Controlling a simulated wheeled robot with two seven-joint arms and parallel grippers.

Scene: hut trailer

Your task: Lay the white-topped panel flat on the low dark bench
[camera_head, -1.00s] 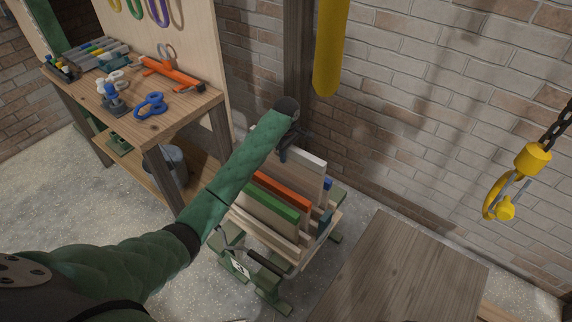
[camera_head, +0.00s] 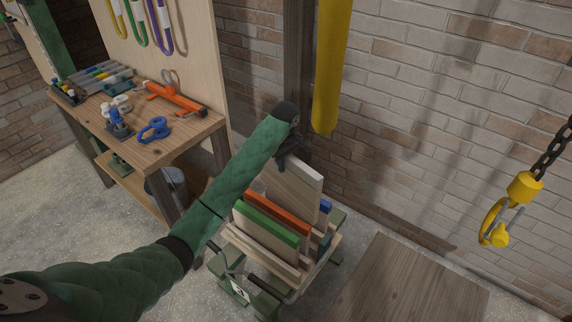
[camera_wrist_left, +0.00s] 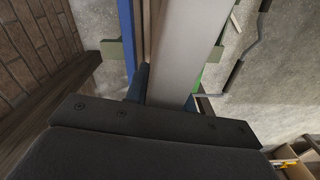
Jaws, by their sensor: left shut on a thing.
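The white-topped panel (camera_head: 298,184) stands upright at the rack (camera_head: 318,262), its pale top edge higher than the panels beside it. My left gripper (camera_head: 290,157) is shut on its top edge from above. In the left wrist view the panel's pale edge (camera_wrist_left: 184,50) runs away from the dark gripper body. Its lower part is hidden behind the orange-topped panel (camera_head: 277,212). The low dark bench (camera_head: 410,285) is at the bottom right, its bare brown top partly cut off by the frame. My right gripper is not in view.
A green-topped panel (camera_head: 268,222) and a blue-topped one (camera_head: 326,206) stand in the rack close beside. A yellow hook (camera_head: 497,232) hangs at the right. A workbench (camera_head: 150,140) with tools stands left.

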